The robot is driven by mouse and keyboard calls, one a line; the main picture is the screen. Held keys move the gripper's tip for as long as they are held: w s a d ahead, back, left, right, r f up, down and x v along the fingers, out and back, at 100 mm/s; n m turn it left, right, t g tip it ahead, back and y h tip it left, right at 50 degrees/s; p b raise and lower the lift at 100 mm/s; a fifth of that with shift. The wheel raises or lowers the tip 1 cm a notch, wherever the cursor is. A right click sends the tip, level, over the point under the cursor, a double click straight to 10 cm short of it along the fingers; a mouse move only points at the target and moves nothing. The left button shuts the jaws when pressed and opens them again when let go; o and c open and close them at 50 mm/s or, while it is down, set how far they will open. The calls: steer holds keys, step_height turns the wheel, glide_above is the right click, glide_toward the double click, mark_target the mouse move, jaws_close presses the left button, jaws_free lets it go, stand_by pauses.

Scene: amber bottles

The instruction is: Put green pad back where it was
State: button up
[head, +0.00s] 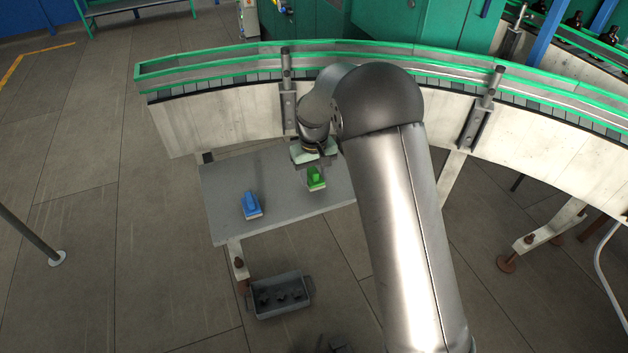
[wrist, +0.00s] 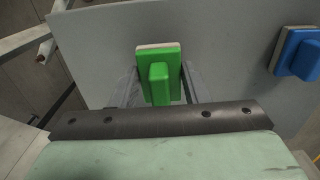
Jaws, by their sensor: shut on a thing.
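The green pad (head: 316,179) is a green block with a raised grip on a pale base. It is at my gripper (head: 316,172), over the right part of the grey table (head: 225,199). In the wrist view the green pad (wrist: 159,80) sits between the two fingers of my gripper (wrist: 160,85), which is shut on it. I cannot tell whether its base touches the table or is just above it.
A blue pad (head: 251,206) lies on the left part of the table; it also shows at the right of the wrist view (wrist: 300,54). A grey crate (head: 279,296) with dark items stands on the floor in front. A curved conveyor (head: 220,110) with green rails runs behind the table.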

mark_target(314, 183)
steer(key=shift+f, duration=1.5)
steer(key=shift+f, duration=0.15)
steer(key=shift+f, duration=0.15)
steer(key=o, duration=0.9)
steer(key=shift+o, duration=0.2)
step_height(314, 183, up, 13)
steer(key=shift+f+b, duration=0.15)
steer(key=shift+b, duration=0.3)
